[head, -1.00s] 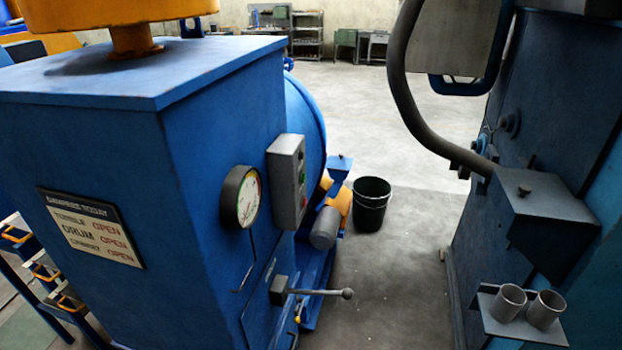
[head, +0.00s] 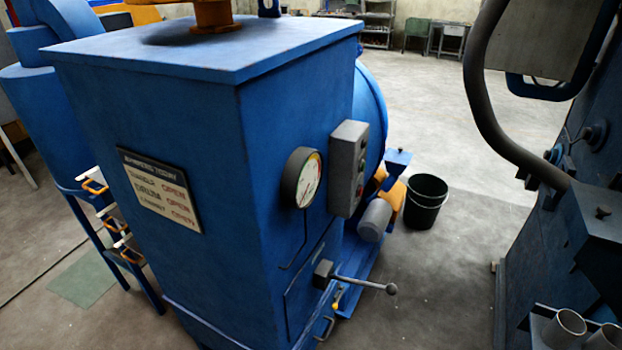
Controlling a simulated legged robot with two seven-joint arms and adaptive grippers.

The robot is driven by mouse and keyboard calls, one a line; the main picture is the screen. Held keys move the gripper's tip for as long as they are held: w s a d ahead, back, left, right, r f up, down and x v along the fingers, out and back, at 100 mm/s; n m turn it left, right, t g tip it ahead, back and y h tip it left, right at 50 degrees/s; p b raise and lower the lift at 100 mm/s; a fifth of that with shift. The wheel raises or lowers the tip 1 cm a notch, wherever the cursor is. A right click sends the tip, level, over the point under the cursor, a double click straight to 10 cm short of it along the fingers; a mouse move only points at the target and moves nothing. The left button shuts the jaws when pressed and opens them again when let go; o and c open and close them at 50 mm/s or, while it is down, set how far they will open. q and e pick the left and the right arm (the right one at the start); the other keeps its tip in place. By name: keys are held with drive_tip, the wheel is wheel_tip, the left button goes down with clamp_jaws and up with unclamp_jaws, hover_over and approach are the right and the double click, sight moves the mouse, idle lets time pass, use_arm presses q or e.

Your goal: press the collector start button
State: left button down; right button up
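A grey control box (head: 349,169) is mounted on the right side of a large blue cabinet (head: 180,110). Small buttons show on the box's narrow face; one looks reddish, and their labels are too small to read. I cannot tell which button is the collector start. A round dial gauge (head: 301,178) is on the cabinet just left of the box. Neither of my grippers is in view.
A lever with a ball end (head: 390,288) sticks out low from the cabinet. A dark bucket (head: 426,201) stands on the floor behind. A blue machine with a thick hose (head: 476,90) and metal cups (head: 563,328) borders the right. Floor between is clear.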

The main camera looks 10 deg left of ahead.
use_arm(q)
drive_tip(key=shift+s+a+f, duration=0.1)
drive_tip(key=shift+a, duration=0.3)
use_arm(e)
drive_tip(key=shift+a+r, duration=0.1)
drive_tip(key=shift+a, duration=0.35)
